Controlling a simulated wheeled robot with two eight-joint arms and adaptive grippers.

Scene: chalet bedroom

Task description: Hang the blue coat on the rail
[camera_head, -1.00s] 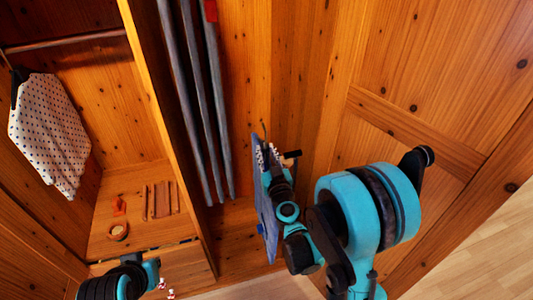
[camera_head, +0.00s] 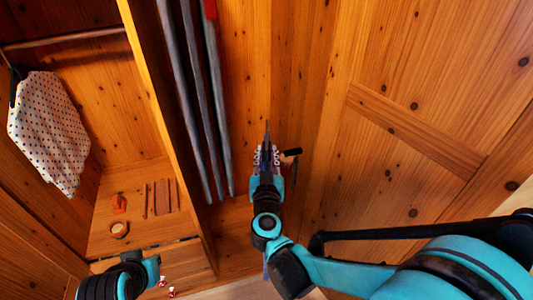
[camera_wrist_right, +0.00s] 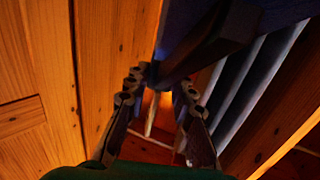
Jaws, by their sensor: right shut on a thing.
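My right gripper (camera_head: 267,156) is in the middle of the head view, in front of the wooden back wall. It is shut on the blue coat by a dark bar that looks like its hanger. The coat is turned almost edge-on, and only a sliver of blue shows below the gripper in the head view. In the right wrist view, the dark blue coat (camera_wrist_right: 196,18) fills the upper middle, beyond the fingertips (camera_wrist_right: 160,90). A rail (camera_head: 66,40) crosses the upper left compartment. My left gripper (camera_head: 160,278) is low at the left, its fingers too small to judge.
A white dotted garment (camera_head: 48,130) hangs in the left compartment. Small items (camera_head: 162,197) lie on its shelf. An upright divider (camera_head: 160,120) separates the compartments. Several long grey strips (camera_head: 205,110) stand right of it. A wooden panel (camera_head: 430,120) fills the right side.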

